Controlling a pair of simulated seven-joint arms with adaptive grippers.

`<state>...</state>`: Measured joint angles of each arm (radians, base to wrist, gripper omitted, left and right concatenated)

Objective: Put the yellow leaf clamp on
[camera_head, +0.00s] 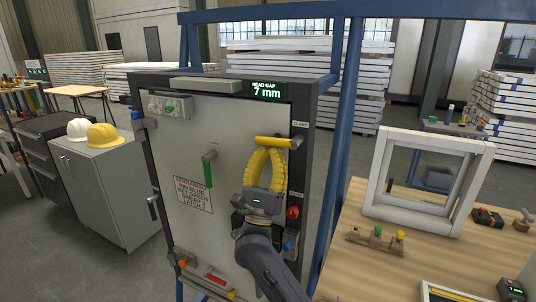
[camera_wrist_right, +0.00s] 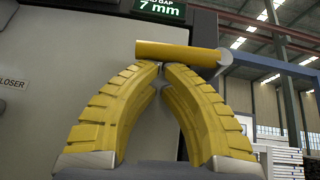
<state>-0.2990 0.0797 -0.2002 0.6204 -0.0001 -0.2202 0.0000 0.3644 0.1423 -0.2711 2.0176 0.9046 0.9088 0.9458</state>
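The yellow leaf clamp (camera_head: 274,141) is a bar lying roughly level at the upper right of the grey cabinet door (camera_head: 235,130), on a pale pivot at its right end, below a small "CLAMP" label. It also crosses the top of the right wrist view (camera_wrist_right: 178,51). My right gripper (camera_head: 264,152) has yellow ribbed fingers pointing up from below the bar. In the right wrist view the fingertips (camera_wrist_right: 161,67) come together just under the bar, with nothing seen between them. Whether they touch the bar is unclear. My left gripper is not in view.
A display (camera_head: 266,91) above the door reads 7 mm. A green handle (camera_head: 209,170), a red knob (camera_head: 293,212) and a blue part (camera_head: 289,243) sit on the cabinet. A blue post (camera_head: 341,150) stands right of it, beside a wooden table (camera_head: 345,275) with a white frame (camera_head: 374,185).

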